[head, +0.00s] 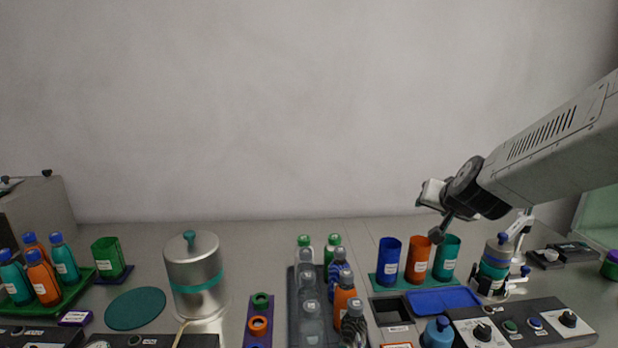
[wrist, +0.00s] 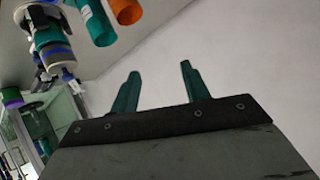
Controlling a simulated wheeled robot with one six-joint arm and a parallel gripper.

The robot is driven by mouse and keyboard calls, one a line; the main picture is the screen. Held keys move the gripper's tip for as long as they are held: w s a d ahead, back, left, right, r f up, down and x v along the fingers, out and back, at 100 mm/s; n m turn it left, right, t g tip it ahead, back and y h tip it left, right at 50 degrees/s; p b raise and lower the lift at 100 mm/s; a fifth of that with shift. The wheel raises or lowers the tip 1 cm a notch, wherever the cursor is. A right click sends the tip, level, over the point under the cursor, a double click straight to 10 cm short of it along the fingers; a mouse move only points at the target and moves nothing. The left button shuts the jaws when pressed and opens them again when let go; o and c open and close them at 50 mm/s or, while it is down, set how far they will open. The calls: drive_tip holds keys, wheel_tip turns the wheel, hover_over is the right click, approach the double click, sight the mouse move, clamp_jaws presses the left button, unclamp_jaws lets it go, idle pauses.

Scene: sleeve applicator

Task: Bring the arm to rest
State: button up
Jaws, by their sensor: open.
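My arm reaches in from the right in the head view, and my gripper (head: 436,212) hangs in the air above the sleeve cups at the back right. In the wrist view my gripper (wrist: 158,88) shows two green fingers spread apart with nothing between them. Behind the fingers is only plain wall. A blue sleeve (head: 389,262), an orange sleeve (head: 418,262) and a teal sleeve (head: 447,262) stand in a row on a teal rack. My gripper's tip partly overlaps the orange and teal sleeves in the head view.
An applicator device (head: 494,268) stands right of the sleeves. A dark tray of bottles (head: 296,318) is in the middle, a metal pot (head: 193,278) to its left. A green tray (head: 75,298) with several bottles is at far left. The air above the table's left and middle is free.

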drive_tip(key=s+a+n+g+y, duration=0.1)
drive_tip(key=s+a+n+g, duration=0.1)
drive_tip(key=s, duration=0.6)
drive_tip(key=s+a+n+g+y, duration=0.1)
drive_tip(key=s+a+g, duration=0.15)
drive_tip(key=s, duration=0.55)
drive_tip(key=s+d+g, duration=0.1)
drive_tip(key=s+g, duration=0.1)
drive_tip(key=s, duration=0.8)
drive_tip(key=s+d+f+n+g+h, duration=0.1)
drive_tip(key=s+g, duration=0.2)
drive_tip(key=s, duration=0.7)
drive_tip(key=shift+d+f+n, duration=0.15)
drive_tip(key=shift+d+n, duration=0.15)
drive_tip(key=shift+d, duration=0.1)
drive_tip(key=shift+d, duration=0.1)
